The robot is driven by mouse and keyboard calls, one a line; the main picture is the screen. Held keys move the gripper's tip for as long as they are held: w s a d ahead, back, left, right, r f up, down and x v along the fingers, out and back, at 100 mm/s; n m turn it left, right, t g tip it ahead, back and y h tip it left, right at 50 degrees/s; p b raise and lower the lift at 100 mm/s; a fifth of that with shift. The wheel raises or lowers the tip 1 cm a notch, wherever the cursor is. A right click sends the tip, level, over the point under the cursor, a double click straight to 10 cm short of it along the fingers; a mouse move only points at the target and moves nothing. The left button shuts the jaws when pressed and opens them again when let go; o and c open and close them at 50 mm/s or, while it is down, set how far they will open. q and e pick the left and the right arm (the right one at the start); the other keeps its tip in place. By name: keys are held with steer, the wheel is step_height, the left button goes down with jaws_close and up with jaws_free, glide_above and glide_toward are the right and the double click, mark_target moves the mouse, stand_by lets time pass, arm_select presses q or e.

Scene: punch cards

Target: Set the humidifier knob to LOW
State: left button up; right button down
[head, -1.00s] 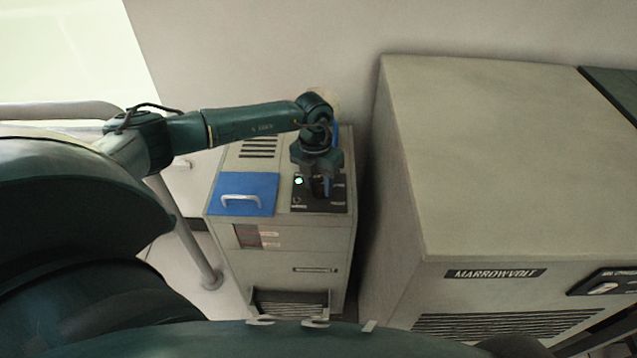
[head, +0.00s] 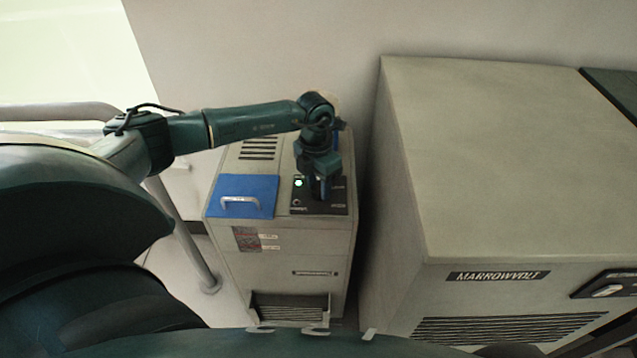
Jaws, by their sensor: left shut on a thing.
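The humidifier (head: 285,232) is a beige box cabinet standing against the wall, with a black control panel (head: 334,208) on its top right. A small green-white light (head: 299,183) is lit on the panel. My left gripper (head: 321,196) points down at the panel and is shut on the knob. The knob itself is hidden by the fingers, so its setting cannot be read. The white panel labels are too small to read. My right gripper is not in view.
A blue lid (head: 262,188) with a pale handle lies on the humidifier's top left. A large beige MARROWVOLT cabinet (head: 500,150) stands close on the right, with a narrow gap between. A grey rail (head: 190,240) stands at the left.

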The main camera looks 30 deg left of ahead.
mark_target(316, 185)
arm_select(q)
steer(key=o, duration=1)
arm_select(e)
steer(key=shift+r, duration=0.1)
arm_select(q)
steer(key=shift+r, duration=0.15)
steer(key=r, duration=0.8)
steer(key=r+p, duration=0.1)
steer(key=r, duration=0.4)
steer(key=shift+w+a, duration=0.15)
steer(key=shift+a, duration=0.25)
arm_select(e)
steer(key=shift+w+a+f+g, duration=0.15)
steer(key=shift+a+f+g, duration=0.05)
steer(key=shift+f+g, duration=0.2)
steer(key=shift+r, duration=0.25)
